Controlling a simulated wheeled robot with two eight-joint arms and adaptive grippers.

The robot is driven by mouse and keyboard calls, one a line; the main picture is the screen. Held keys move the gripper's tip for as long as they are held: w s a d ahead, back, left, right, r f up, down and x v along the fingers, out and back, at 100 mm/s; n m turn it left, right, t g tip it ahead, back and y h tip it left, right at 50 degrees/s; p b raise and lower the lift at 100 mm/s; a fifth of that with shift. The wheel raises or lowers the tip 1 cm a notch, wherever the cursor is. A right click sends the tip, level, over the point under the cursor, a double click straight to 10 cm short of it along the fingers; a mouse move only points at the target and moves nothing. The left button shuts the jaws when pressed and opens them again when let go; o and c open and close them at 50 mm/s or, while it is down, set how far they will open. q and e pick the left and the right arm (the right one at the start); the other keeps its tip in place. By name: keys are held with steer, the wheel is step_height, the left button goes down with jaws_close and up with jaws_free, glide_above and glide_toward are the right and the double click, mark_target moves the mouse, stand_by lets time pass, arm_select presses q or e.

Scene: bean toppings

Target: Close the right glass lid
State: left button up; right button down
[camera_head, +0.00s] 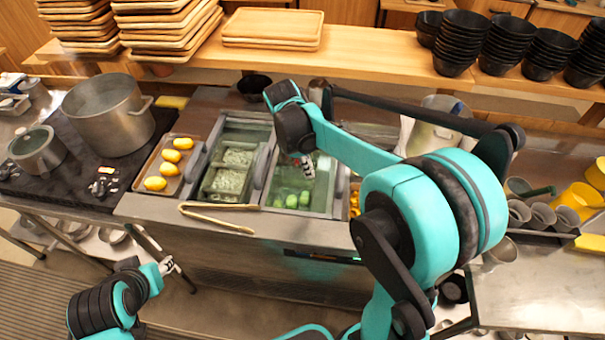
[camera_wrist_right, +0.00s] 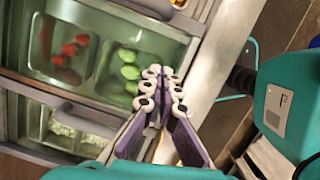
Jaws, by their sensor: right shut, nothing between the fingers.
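My right gripper (camera_head: 306,168) is over the right glass-topped bin (camera_head: 318,196) in the counter, its fingertips pointing down. In the right wrist view my right gripper (camera_wrist_right: 161,85) is shut and empty, beside the bin's metal edge. Green pieces (camera_head: 291,200) lie at the bin's front; the wrist view also shows red pieces (camera_wrist_right: 70,48) beside green ones (camera_wrist_right: 128,70). Glass and grey framing show around this bin, but I cannot tell how far the right lid is open. My left gripper (camera_head: 168,266) is low in front of the counter, away from the bins.
The left bin (camera_head: 238,128) holds two trays of pale pieces. Golden tongs (camera_head: 218,218) lie on the counter's front edge. A tray of yellow items (camera_head: 171,156) and a large pot (camera_head: 107,115) stand to the left. Stacked black bowls (camera_head: 462,40) are on the back shelf.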

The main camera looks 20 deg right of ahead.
steer(key=b, duration=0.4)
glide_toward(332, 198)
steer(key=f, duration=0.2)
steer(key=a+f, duration=0.1)
steer(key=w+a+f, duration=0.1)
steer(key=f, duration=0.1)
steer(key=shift+a+f, duration=0.25)
steer(key=shift+f, duration=0.1)
steer(key=shift+s+d+r, duration=0.1)
steer(key=shift+s+d, duration=0.15)
steer(key=shift+d, duration=0.35)
steer(key=shift+s+d+r, duration=0.1)
steer(key=shift+s+d, duration=0.15)
steer(key=shift+d, duration=0.35)
steer(key=shift+s+d+r, duration=0.1)
steer(key=shift+s+d, duration=0.1)
steer(key=shift+d, duration=0.35)
steer(key=s+d, duration=0.5)
steer(key=d, duration=0.4)
steer(key=s+d+p, duration=0.1)
steer(key=s+d, duration=0.5)
steer(key=d, duration=0.3)
